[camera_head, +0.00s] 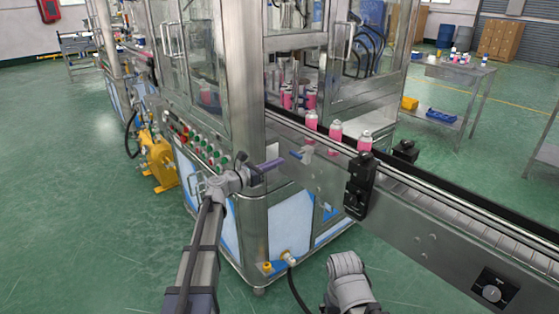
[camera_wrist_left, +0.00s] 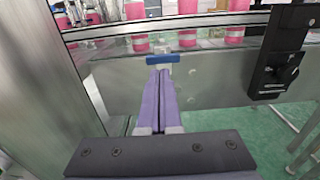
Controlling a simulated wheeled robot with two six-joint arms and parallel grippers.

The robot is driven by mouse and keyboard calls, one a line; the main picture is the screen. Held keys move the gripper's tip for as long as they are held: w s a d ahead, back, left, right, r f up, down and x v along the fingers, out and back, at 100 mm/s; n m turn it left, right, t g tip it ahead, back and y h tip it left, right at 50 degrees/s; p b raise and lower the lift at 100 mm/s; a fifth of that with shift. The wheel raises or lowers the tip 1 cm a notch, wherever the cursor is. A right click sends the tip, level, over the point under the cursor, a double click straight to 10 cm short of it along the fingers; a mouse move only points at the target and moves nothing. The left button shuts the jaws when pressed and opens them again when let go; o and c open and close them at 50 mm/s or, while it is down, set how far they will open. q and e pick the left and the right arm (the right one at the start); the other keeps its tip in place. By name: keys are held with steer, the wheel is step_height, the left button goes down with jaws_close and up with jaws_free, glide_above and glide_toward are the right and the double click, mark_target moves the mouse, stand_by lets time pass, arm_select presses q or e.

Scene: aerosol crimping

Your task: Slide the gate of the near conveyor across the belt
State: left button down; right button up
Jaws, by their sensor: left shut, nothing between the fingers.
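The near conveyor (camera_head: 430,232) runs from the machine to the lower right. A small blue handle on a pale metal block (camera_head: 296,154), apparently the gate's, sits at its side wall near the machine. In the left wrist view the blue handle (camera_wrist_left: 163,59) lies crosswise at the top of the wall. My left gripper (camera_head: 282,162) is shut and empty, its purple fingers pointing at the handle. In the wrist view the fingertips (camera_wrist_left: 160,74) are just short of or touching the block; I cannot tell which. My right gripper is not in view; only part of that arm shows.
Several pink cans with pale tops, such as this can (camera_head: 335,133), stand on the belt beyond the handle. A black sensor bracket (camera_head: 358,187) is mounted on the wall to the right. The steel machine frame (camera_head: 246,90) rises at left, with a button panel (camera_head: 203,147).

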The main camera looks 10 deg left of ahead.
arm_select(q)
steer(key=v, duration=0.9)
steer(key=s+d+f+m+g+y, duration=0.2)
steer(key=s+d+f+m+g, duration=0.4)
steer(key=s+d+f+m, duration=0.4)
steer(key=s+d+f+m+g+y, duration=0.2)
steer(key=s+d+f+m+g, duration=0.4)
steer(key=s+d+f+m, duration=0.45)
steer(key=s+f+m+g+y, duration=0.2)
steer(key=s+m+y, duration=0.5)
steer(key=s+m, duration=0.35)
step_height(320, 180, up, 15)
steer(key=a+m+y+p, duration=0.1)
steer(key=p, duration=1.3)
steer(key=shift+f, duration=0.2)
